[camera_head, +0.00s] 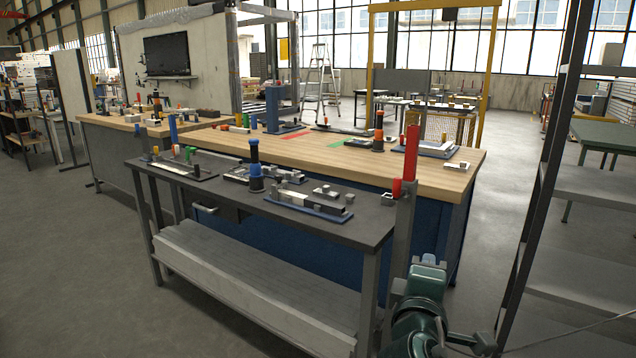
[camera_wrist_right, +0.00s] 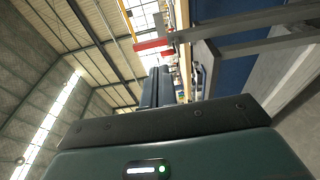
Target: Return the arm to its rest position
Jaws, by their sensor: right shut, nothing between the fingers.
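My right arm comes in at the lower right of the head view. Its dark green gripper (camera_head: 428,262) is low, beside a grey post and in front of the table's right end. In the right wrist view, the two dark fingers (camera_wrist_right: 158,86) lie close together beyond the dark plate, shut with nothing between them. The fingers are foreshortened in the head view. My left gripper and arm are not in view.
A dark workbench (camera_head: 350,228) stands left of the gripper, a wooden-topped one (camera_head: 440,172) behind it. A grey post (camera_head: 401,235) with red cylinders (camera_head: 411,152) stands close by; one red cylinder (camera_wrist_right: 153,45) shows in the wrist view. A shelf rack (camera_head: 580,185) stands right.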

